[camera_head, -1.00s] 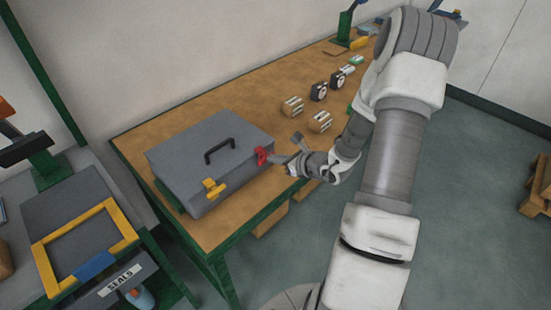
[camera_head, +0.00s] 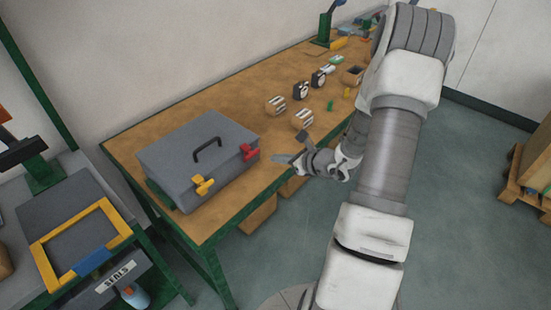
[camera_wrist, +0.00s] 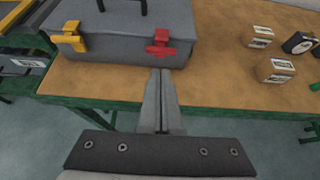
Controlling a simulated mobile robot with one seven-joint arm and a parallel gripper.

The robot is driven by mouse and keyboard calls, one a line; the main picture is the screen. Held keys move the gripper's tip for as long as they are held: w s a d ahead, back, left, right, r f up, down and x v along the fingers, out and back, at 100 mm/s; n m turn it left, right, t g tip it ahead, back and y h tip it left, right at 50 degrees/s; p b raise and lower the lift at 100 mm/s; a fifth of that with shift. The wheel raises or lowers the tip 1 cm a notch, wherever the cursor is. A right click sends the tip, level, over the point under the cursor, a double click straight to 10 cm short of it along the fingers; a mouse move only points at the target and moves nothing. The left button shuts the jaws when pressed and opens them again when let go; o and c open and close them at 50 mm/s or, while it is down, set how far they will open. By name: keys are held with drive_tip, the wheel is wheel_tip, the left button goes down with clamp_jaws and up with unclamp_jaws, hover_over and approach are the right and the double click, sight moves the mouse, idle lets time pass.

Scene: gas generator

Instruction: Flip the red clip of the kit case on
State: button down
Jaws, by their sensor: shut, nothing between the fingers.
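The grey kit case (camera_head: 180,150) stands closed on the wooden bench, with a dark handle on its lid. Its red clip (camera_head: 250,152) is on the front face at the right. In the wrist view the red clip (camera_wrist: 160,42) lies just beyond my fingertips, and a gap shows between them. A yellow clip (camera_head: 203,185) is on the same face at the left. My gripper (camera_head: 276,159) is shut and empty, pointing at the case from its right; it also shows in the wrist view (camera_wrist: 160,75).
The wooden bench (camera_head: 250,100) holds several small boxes and gauges right of the case, such as a box (camera_head: 302,119). A grey side table with a yellow frame (camera_head: 60,210) stands at the left. Bare bench lies in front of the case.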

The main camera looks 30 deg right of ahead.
drive_tip(key=shift+s+d+r, duration=0.2)
drive_tip(key=shift+s+r, duration=0.1)
drive_tip(key=shift+s, duration=0.25)
